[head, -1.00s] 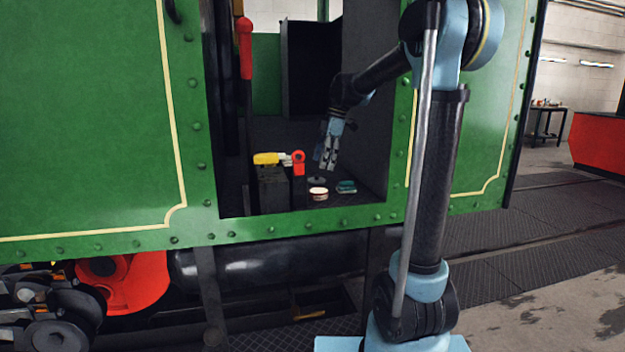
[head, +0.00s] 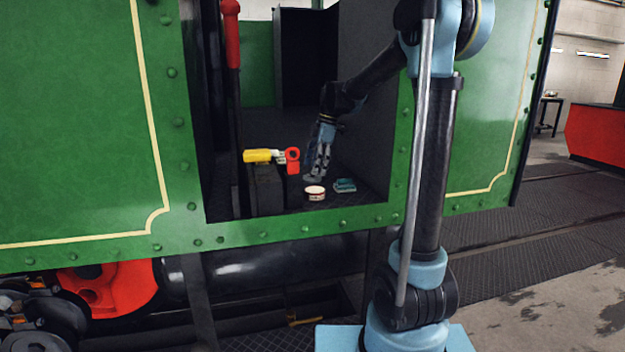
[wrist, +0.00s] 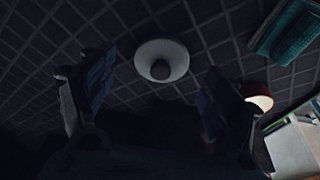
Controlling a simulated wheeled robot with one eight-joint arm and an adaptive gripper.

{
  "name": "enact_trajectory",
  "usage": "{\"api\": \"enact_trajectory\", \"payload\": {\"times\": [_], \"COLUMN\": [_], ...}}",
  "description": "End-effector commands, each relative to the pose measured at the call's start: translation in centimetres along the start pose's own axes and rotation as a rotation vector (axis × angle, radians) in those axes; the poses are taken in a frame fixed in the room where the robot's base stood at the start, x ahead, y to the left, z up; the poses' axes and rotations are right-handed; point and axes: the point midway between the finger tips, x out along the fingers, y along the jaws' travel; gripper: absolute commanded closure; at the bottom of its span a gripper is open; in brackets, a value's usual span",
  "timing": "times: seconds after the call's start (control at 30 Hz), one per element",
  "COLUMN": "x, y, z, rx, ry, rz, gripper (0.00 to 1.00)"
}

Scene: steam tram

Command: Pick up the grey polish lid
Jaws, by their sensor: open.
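The grey polish lid (wrist: 162,60) is a round disc with a small knob. In the wrist view it lies on the dark tiled cab floor, ahead of my gripper and between the lines of its two fingers. My gripper (wrist: 150,95) is open and empty, with one finger on each side. In the head view my gripper (head: 318,172) points down into the cab, low over the lid (head: 313,179), which is partly hidden by the fingers. I cannot tell from the head view whether they touch.
A round cream and red tin (head: 315,193) stands just in front of the lid. A teal box or pad (head: 345,186) lies to its right. A yellow and red tool (head: 270,156) rests on a dark block at the left. The green doorway frame (head: 300,227) surrounds the opening.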

Motion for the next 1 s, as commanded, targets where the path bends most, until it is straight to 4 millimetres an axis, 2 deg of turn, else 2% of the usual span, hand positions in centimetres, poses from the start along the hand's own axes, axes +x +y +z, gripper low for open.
{"api": "enact_trajectory", "payload": {"times": [0.13, 0.43, 0.7, 1.0], "x": [1.6, 1.9, 1.9, 1.9], "y": [0.0, 0.0, 0.0, 0.0], "z": [-0.1, -0.1, -0.1, -0.1], "rx": [-0.001, 0.000, 0.000, 0.000], "ry": [0.000, 0.000, 0.000, 0.000], "rz": [0.000, 0.000, 0.000, 0.000], "gripper": [0.19, 0.19, 0.49, 0.51]}}
